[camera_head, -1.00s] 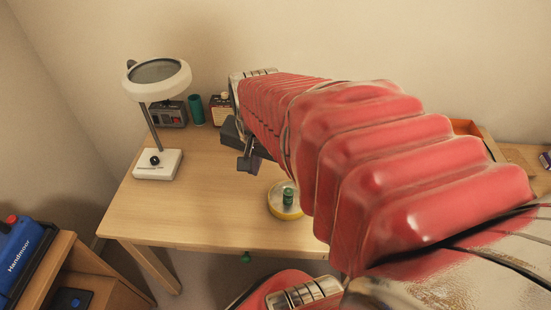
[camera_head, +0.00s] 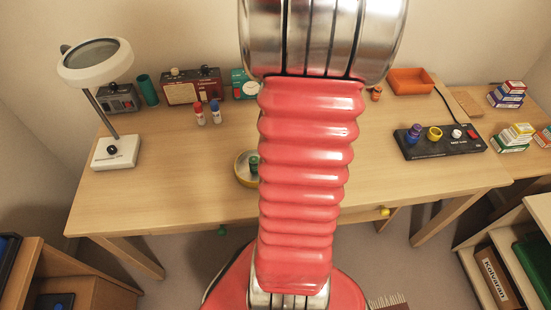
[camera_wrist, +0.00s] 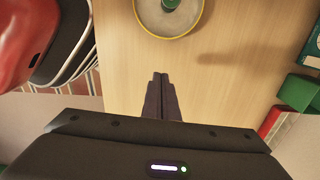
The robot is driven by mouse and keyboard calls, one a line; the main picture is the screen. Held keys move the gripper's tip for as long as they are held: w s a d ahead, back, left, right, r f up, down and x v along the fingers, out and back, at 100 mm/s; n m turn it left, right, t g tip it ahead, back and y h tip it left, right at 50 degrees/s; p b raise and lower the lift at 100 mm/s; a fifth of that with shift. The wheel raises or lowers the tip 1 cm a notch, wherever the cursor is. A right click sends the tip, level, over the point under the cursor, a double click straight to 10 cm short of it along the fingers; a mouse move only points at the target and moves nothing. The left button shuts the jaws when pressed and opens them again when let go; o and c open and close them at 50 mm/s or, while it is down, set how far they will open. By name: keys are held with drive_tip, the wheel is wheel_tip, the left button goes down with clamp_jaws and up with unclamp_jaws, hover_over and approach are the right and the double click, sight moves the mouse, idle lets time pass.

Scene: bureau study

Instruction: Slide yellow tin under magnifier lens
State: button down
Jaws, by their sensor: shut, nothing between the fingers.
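The yellow tin (camera_head: 241,170) is a low round tin with a yellow rim and a green knob on its lid. It stands on the desk, partly hidden by my arm in the head view. It also shows at the top of the wrist view (camera_wrist: 147,18). The magnifier lens (camera_head: 95,53) is a white ring on a grey stem above a white base (camera_head: 115,154), at the desk's left end. The tin is well to the right of that base. My gripper (camera_wrist: 160,76) is shut and empty, apart from the tin; my arm hides it in the head view.
A black control box (camera_head: 440,143) is on the right. The desk between tin and magnifier base is clear.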

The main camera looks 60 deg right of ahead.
wheel_tip(320, 180, down, 9)
drive_tip(key=shift+f, duration=0.2)
drive_tip(key=shift+w+a+f, duration=0.1)
drive_tip(key=shift+f, duration=0.25)
drive_tip(key=shift+w+a+r, duration=0.1)
drive_tip(key=shift+w+a, duration=0.5)
drive_tip(key=shift+w, duration=0.15)
drive_tip(key=shift+w+a, duration=0.55)
drive_tip(key=shift+w, duration=0.2)
drive_tip(key=shift+w, duration=0.1)
